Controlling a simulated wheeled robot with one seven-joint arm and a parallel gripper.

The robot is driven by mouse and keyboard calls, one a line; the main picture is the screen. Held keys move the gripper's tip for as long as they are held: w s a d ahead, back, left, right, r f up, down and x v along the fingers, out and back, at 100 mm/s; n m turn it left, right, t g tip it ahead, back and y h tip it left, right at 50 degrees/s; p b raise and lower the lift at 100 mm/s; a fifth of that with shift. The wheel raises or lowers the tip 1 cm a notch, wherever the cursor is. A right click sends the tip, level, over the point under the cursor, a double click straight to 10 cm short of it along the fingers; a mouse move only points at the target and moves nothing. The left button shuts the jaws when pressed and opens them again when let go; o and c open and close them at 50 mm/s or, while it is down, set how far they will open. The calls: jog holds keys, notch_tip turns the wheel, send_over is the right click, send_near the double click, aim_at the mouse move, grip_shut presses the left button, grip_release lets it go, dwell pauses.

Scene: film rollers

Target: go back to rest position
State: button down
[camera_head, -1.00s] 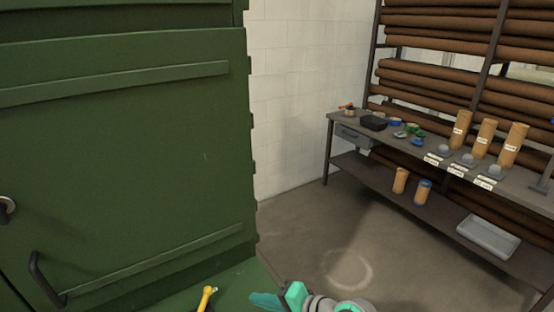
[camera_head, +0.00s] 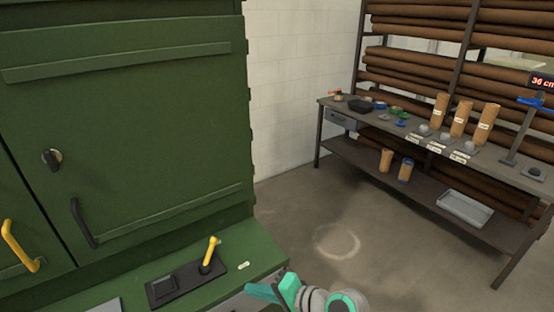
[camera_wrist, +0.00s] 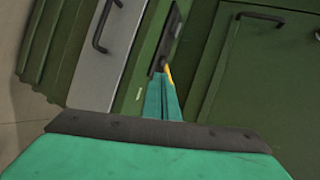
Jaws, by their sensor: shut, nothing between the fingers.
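My gripper (camera_head: 262,291) shows at the bottom of the head view, teal, in front of the green cabinet's ledge. In the wrist view its teal fingers (camera_wrist: 162,100) are together with nothing between them. The green cabinet (camera_head: 130,120) fills the left of the head view. A yellow lever (camera_head: 210,251) stands on a dark plate on the ledge, to the left of my gripper. In the wrist view the lever (camera_wrist: 168,72) shows just beyond the fingertips; I cannot tell the gap from this view.
A workbench (camera_head: 340,118) at the right holds several cardboard tubes (camera_head: 461,119) and small parts. A grey tray (camera_head: 464,208) and two tubes rest on its lower shelf. Rolls on a rack (camera_head: 415,60) stand behind. The floor (camera_head: 330,215) between cabinet and bench is clear.

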jog(key=s+f+m+t+h, duration=0.3)
jog(key=f+t, duration=0.1)
jog(key=f, duration=0.8)
jog(key=s+d+f+t+h, duration=0.1)
jog(key=s+d+f+h, duration=0.2)
jog(key=s+f+h, duration=0.35)
jog(key=s+d+r+n+t, duration=0.1)
jog(key=s+r+n, duration=0.3)
jog(key=s, duration=0.8)
jog(key=s+d+r+n+t+h, duration=0.1)
jog(key=s+r+n+t, duration=0.2)
jog(key=s, duration=0.8)
notch_tip(320, 180, up, 3)
jog(key=shift+s+d+f+n, duration=0.2)
jog(key=shift+s+n, duration=0.2)
jog(key=shift+n, duration=0.5)
jog(key=shift+a+h, duration=0.1)
jog(key=shift+h, duration=0.15)
